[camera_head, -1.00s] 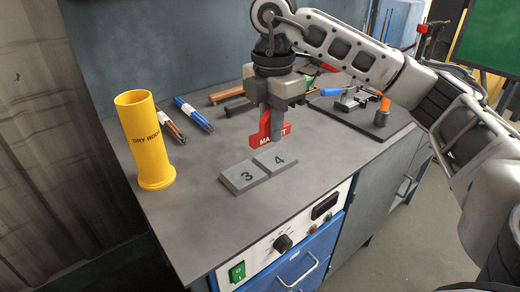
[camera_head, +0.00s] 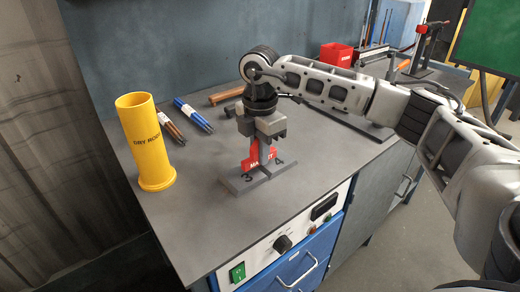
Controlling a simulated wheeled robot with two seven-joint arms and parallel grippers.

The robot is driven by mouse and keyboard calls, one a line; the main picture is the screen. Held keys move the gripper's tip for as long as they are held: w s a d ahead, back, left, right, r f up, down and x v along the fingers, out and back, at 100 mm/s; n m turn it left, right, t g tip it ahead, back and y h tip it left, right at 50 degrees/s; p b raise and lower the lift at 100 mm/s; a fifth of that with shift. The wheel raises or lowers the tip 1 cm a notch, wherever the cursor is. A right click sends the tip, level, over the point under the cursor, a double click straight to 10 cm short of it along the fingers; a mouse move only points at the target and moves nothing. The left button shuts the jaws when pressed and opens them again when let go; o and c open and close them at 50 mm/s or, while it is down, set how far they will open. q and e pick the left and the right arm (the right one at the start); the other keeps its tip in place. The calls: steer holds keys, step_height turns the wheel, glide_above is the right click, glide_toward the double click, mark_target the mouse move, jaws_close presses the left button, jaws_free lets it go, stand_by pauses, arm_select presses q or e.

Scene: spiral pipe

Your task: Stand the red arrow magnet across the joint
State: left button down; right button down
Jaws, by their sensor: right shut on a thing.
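The red arrow magnet (camera_head: 247,166), with white lettering, stands upright at two grey plates marked 3 (camera_head: 238,185) and 4 (camera_head: 286,165). The plates lie side by side on the grey bench top. The magnet's lower edge is at the plates, over the area where they meet; my gripper hides part of that line, and I cannot tell whether it touches. My right gripper (camera_head: 266,160) points down from above and is shut on the magnet, its fingers covering the magnet's middle. My left gripper is not in view.
A yellow rod tube (camera_head: 146,145) stands at the bench's left. Blue and brown rod bundles (camera_head: 193,115) lie behind it. A red box (camera_head: 336,55) stands at the back. The switch panel (camera_head: 285,240) is below the front edge. Bench left of the plates is clear.

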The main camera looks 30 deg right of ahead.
steer(key=shift+f, duration=0.4)
steer(key=shift+f+b, duration=0.2)
steer(key=shift+b, duration=0.1)
steer(key=c, duration=1.4)
jaws_free()
step_height(320, 180, up, 12)
steer(key=shift+r, duration=0.7)
steer(key=shift+f, duration=0.1)
